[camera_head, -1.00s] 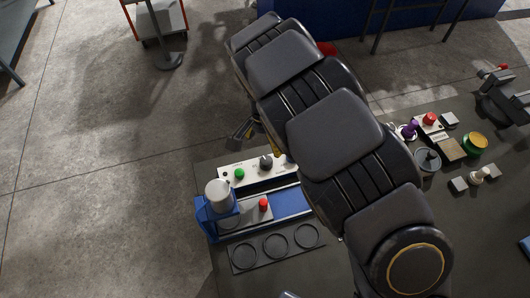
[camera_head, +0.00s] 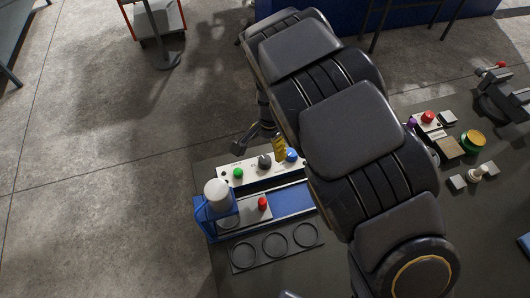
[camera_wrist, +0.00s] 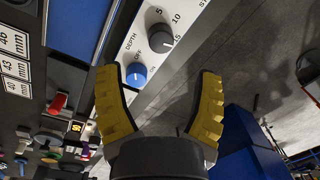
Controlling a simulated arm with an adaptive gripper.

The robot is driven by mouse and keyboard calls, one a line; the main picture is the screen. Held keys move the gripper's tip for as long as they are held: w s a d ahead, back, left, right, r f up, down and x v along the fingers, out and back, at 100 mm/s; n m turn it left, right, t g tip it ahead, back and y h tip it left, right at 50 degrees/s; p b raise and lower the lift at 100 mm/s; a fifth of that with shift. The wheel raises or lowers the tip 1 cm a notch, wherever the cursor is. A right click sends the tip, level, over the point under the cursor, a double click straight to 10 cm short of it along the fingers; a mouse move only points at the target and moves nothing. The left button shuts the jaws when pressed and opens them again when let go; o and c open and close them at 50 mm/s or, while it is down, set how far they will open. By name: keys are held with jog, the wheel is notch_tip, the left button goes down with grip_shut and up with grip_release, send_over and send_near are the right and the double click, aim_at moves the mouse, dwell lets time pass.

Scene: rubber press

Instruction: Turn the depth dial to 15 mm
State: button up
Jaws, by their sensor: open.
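The depth dial (camera_wrist: 160,38) is a dark round knob on a white panel, with 5, 10 and 15 printed around it. Its pointer setting is too small to read surely. In the head view the dial (camera_head: 264,161) sits between a green button (camera_head: 238,173) and a blue knob (camera_head: 291,155). The blue knob also shows in the wrist view (camera_wrist: 135,75), close to the left finger. My gripper (camera_wrist: 158,76) is open and empty, its yellow fingers spread wide, with the dial beyond the fingertips. In the head view a yellow finger (camera_head: 279,147) shows just behind the panel.
The blue press (camera_head: 216,204) with a white cylinder top stands left of the panel. A tray with three round recesses (camera_head: 245,258) lies nearer. My arm hides the table's middle; small parts and a vice (camera_head: 500,95) are at right.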

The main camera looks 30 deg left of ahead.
aim_at(266, 159)
jog(key=f, duration=0.7)
jog(key=shift+w+a+f, duration=0.1)
jog(key=shift+a+f, duration=0.15)
jog(key=shift+f, duration=0.15)
jog(key=c, duration=1.1)
